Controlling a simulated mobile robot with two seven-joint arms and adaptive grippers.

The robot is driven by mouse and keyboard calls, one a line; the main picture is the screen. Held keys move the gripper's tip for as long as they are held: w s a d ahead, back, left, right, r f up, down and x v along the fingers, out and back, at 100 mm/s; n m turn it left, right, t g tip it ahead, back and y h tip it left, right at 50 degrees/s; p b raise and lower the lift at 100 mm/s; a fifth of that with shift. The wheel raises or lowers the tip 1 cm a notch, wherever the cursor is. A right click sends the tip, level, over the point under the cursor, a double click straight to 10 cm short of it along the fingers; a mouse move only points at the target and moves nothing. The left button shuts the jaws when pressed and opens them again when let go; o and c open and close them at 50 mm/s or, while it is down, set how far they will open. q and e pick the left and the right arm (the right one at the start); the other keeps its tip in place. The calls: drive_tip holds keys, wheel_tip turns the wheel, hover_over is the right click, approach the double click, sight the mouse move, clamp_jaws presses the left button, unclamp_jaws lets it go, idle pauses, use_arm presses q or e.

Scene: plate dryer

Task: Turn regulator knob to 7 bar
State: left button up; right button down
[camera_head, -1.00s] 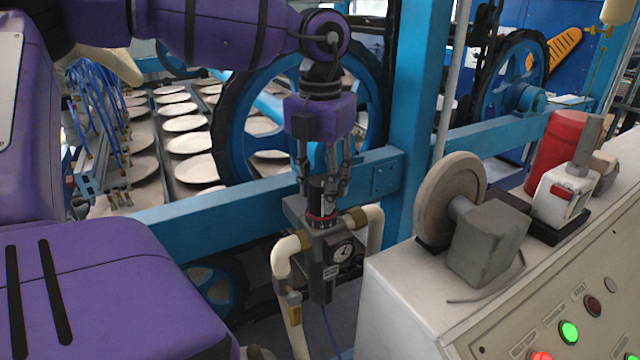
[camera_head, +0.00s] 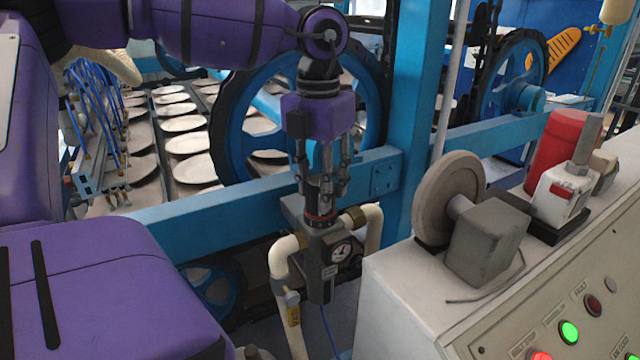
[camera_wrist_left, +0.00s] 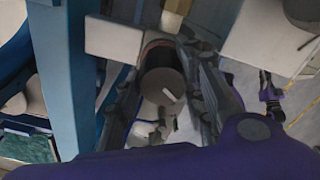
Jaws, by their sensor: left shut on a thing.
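The regulator (camera_head: 320,262) is a dark grey block mounted on pipes below the blue beam. The left wrist view shows the round knob top (camera_wrist_left: 163,87) with a white mark, between the fingers.
White pipes (camera_head: 374,230) flank the regulator. The blue beam (camera_head: 230,205) runs just behind it. The pale control cabinet (camera_head: 395,290) stands close on the right, carrying a wheel (camera_head: 446,195) and a grey block. Plates (camera_head: 190,143) lie on racks behind.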

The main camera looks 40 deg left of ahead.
use_arm(q)
drive_tip(key=m+b, duration=0.1)
drive_tip(key=m, duration=0.1)
drive_tip(key=shift+f+m, duration=0.15)
drive_tip(key=shift+m, duration=0.15)
drive_tip(key=shift+m+b, duration=0.3)
drive_tip(key=shift+m, duration=0.8)
drive_tip(key=o, duration=1)
drive_tip(key=shift+a, duration=0.1)
drive_tip(key=shift+o, duration=0.5)
drive_tip(key=shift+r, duration=0.2)
